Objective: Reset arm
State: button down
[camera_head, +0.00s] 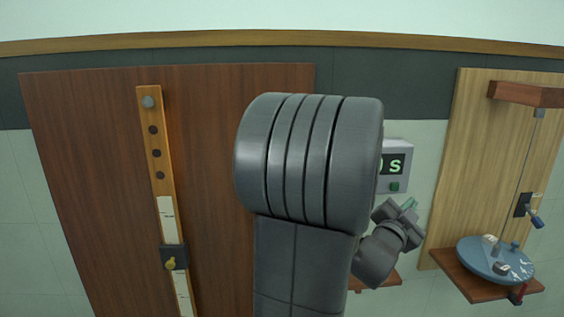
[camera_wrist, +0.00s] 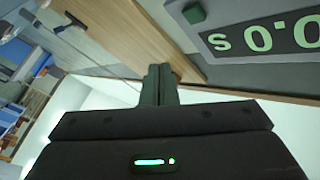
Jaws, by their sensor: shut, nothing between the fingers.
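My gripper (camera_head: 408,204) shows at the right of my arm in the head view, beside the lower edge of a grey display box. In the wrist view my gripper (camera_wrist: 158,84) has its two fingers pressed together, with nothing between them. My large grey arm link fills the middle of the head view and hides part of the wall and of the box.
The display box (camera_head: 396,152) has green digits and a green button. At right, a light wooden panel (camera_head: 450,190) carries a round blue disc (camera_head: 482,260) on a shelf. At left, a dark wooden panel (camera_head: 95,200) bears a strip (camera_head: 164,190) with a knob.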

jog(key=shift+s+d+b, duration=0.1)
jog(key=shift+s+b, duration=0.45)
jog(key=shift+s, duration=1.15)
jog(key=shift+w, duration=0.1)
